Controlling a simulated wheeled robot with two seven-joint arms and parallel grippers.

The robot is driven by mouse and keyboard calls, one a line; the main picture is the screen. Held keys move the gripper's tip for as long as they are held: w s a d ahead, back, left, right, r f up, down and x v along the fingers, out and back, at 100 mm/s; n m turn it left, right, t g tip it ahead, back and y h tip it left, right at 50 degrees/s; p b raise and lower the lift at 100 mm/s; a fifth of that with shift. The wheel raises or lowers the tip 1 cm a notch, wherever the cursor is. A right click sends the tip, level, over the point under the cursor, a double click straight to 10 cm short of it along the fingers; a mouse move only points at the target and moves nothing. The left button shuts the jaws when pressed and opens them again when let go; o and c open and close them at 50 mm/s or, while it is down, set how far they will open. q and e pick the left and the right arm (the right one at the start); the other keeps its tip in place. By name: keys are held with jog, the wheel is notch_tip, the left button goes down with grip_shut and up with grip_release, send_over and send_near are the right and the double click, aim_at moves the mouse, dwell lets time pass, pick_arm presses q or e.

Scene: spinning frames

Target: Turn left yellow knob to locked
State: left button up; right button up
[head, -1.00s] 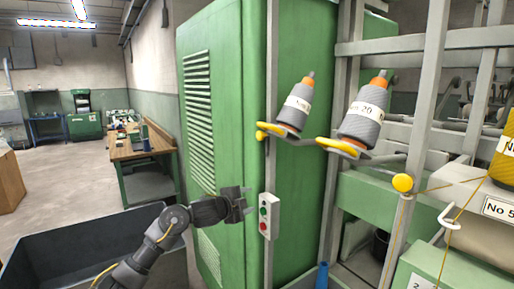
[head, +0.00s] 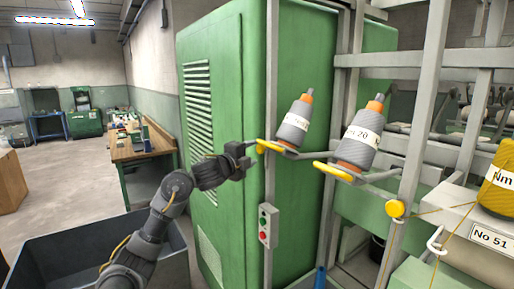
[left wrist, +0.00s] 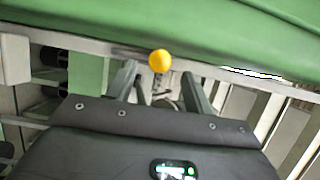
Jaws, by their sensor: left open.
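The left yellow knob (head: 268,146) sits at the near end of the left spool holder, on the upright at the green cabinet's edge. A second yellow knob (head: 325,167) belongs to the holder to its right. My left gripper (head: 247,155) is open and empty, just left of the left knob at about its height. In the left wrist view a round yellow knob (left wrist: 160,61) shows ahead, lined up between the two open fingers (left wrist: 160,88). I cannot tell whether the fingers touch it. My right gripper is not in view.
A grey yarn spool (head: 293,127) stands tilted on the left holder, another (head: 358,140) on the right one. A button box (head: 267,225) hangs below on the upright. The green cabinet (head: 222,120) is close behind my gripper. A dark bin (head: 50,245) stands lower left.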

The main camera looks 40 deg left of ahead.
aim_at(259, 150)
pick_arm(q)
jog(key=shift+w+a+p, duration=0.15)
jog(key=shift+w+p, duration=0.15)
jog(key=shift+w, duration=0.75)
jog(key=shift+w+a+p, duration=0.1)
jog(key=shift+w+p, duration=0.15)
jog(key=shift+w, duration=0.75)
jog(key=shift+c, duration=0.3)
jog(key=c, duration=0.9)
